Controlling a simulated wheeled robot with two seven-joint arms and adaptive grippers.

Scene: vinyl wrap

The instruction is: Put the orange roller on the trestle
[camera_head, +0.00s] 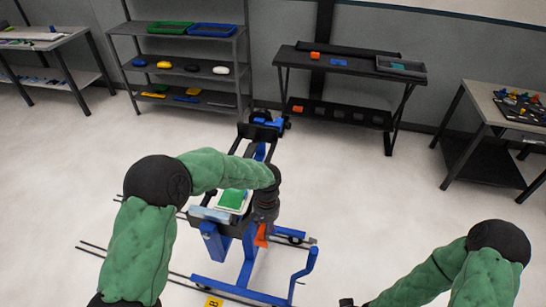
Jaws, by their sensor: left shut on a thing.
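My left gripper (262,222) points down over the blue wheeled frame in the middle of the floor. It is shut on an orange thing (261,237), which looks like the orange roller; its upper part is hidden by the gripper. The black table (352,70) with slanted legs at the back right looks like the trestle. An orange block (314,55) and a blue block (339,61) sit on its top beside a grey tray (400,66). My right gripper (346,302) barely shows at the bottom edge, and its fingers cannot be made out.
The blue wheeled frame (246,264) carries a tray with a green and white sheet (232,200). A shelf rack (180,48) with bins and coloured items stands at the back left. Tables stand at far left and right (497,100). The floor (375,195) between is clear.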

